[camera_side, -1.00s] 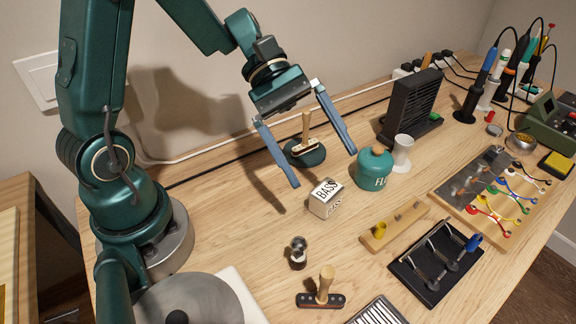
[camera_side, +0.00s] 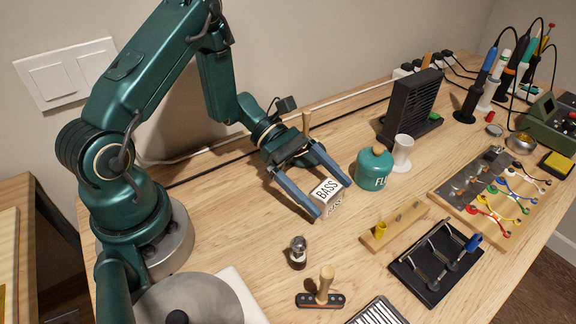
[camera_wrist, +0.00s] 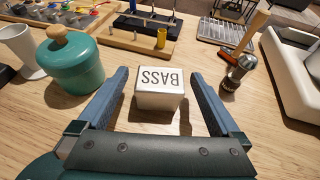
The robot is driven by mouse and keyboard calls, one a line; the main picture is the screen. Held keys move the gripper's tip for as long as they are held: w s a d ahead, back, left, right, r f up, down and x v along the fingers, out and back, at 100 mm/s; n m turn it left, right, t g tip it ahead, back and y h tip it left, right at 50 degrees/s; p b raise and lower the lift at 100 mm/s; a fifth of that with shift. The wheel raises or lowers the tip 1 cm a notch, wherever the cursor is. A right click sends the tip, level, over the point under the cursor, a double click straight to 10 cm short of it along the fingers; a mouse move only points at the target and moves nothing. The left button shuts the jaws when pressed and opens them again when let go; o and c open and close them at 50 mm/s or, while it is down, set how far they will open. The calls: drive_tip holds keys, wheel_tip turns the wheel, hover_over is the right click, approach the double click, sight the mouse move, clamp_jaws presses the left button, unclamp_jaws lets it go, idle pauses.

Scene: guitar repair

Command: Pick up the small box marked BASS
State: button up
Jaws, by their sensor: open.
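The small white box marked BASS (camera_side: 325,196) stands on the wooden bench. In the wrist view the box (camera_wrist: 159,90) sits upright between the open fingers, with its lettering upside down and bare wood showing on both sides. My gripper (camera_side: 333,200) is low over the bench, its two blue fingers open and reaching to either side of the box. In the side view I cannot tell whether a finger touches it. In the wrist view my gripper (camera_wrist: 162,92) holds nothing.
A teal lidded jar (camera_side: 374,168) stands just right of the box, close to the right finger. A white cup (camera_side: 402,152) is behind it. A small dark metal piece (camera_side: 298,252) and a wooden-handled tool (camera_side: 322,290) are in front. Bare bench lies left of the box.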

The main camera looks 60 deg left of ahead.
drive_tip(key=shift+w+d+f, duration=0.1)
drive_tip(key=shift+d+f, duration=0.1)
drive_tip(key=shift+d, duration=0.25)
drive_tip(key=shift+c, duration=0.3)
drive_tip(key=c, duration=1.4)
drive_tip(key=shift+o, duration=0.2)
drive_tip(key=shift+r, duration=0.1)
